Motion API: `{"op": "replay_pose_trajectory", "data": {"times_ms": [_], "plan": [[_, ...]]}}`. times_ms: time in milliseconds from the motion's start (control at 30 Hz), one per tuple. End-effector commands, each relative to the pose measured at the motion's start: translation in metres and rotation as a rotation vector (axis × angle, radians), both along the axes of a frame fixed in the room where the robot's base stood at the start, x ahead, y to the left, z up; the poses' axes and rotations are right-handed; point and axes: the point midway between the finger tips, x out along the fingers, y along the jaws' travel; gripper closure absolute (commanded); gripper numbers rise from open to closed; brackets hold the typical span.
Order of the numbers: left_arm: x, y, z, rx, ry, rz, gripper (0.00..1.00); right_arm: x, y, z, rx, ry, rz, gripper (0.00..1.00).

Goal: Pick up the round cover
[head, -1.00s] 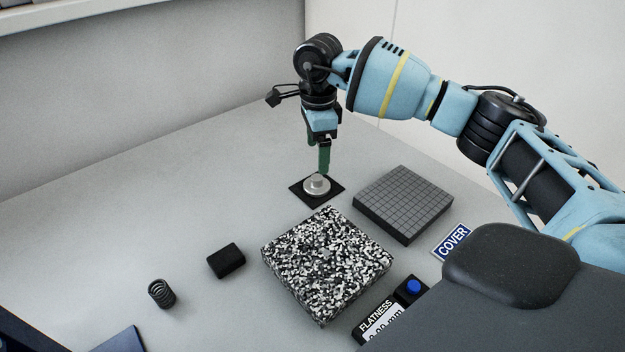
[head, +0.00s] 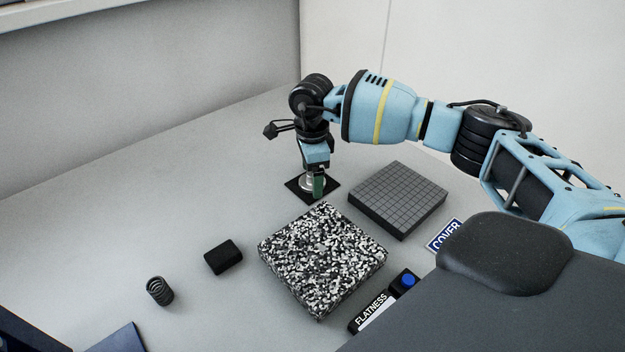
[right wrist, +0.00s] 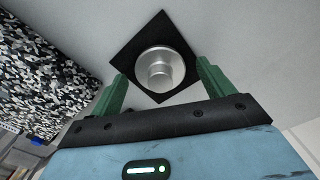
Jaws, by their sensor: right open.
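The round cover (head: 305,184) is a silver disc with a raised knob. It sits on a black square mat (head: 300,194) at the back of the bench, partly hidden by a green finger. In the right wrist view the cover (right wrist: 147,65) lies ahead, between the two green fingers, with grey bench showing on both sides. My right gripper (head: 315,190) points down over the cover. It is open, and its fingertips (right wrist: 161,70) are apart with nothing between them held. My left gripper is not in view.
A grey gridded block (head: 398,200) stands to the right of the mat, and a black-and-white speckled block (head: 322,260) in front. A small black block (head: 223,257) and a coil spring (head: 160,291) lie on the left. The bench left of the mat is clear.

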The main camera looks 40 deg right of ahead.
Motion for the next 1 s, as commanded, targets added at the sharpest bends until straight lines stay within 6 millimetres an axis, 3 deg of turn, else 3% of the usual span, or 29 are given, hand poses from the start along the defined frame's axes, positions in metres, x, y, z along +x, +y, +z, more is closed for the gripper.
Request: {"op": "replay_pose_trajectory", "data": {"times_ms": [100, 500, 767, 1000], "plan": [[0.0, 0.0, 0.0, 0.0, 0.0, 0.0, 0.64, 0.0, 0.0, 0.0, 0.0, 0.0, 0.0, 0.19], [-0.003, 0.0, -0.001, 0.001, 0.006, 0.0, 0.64, 0.0, 0.0, 0.001, 0.0, 0.0, 0.0, 0.7], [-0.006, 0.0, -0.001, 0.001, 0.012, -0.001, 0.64, 0.0, 0.0, 0.004, 0.001, -0.001, 0.0, 0.7], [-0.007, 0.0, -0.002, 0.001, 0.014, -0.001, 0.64, 0.001, 0.0, 0.038, 0.002, -0.004, 0.001, 0.7]]}}
